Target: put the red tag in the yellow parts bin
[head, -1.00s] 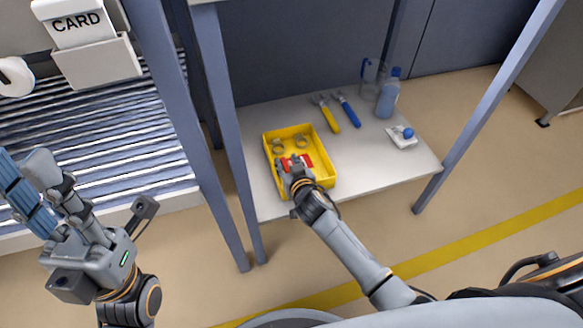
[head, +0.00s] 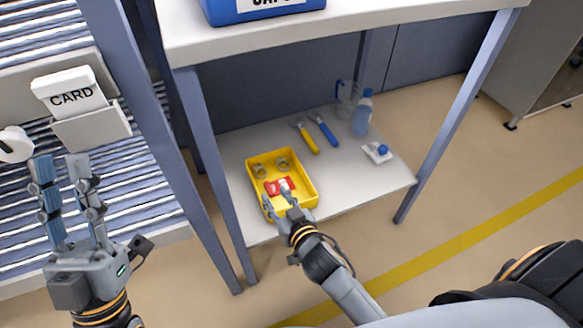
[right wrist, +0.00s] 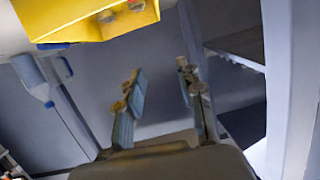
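The red tag (head: 279,187), with a white patch, lies inside the yellow parts bin (head: 309,190) on the low shelf. My right gripper (head: 277,200) is at the bin's near side, just short of the tag in the head view. In the right wrist view its two fingers (right wrist: 162,92) are spread with nothing between them, and part of the bin (right wrist: 85,22) shows at the top. My left gripper (head: 60,168) is open and empty at the far left, away from the bin.
Metal rings (head: 283,164) lie in the bin. Yellow-handled pliers (head: 306,139), a blue-handled tool (head: 325,131), a bottle (head: 362,114) and a small white item with a blue knob (head: 377,152) share the shelf. Table legs and the white upper tabletop (head: 360,32) surround it.

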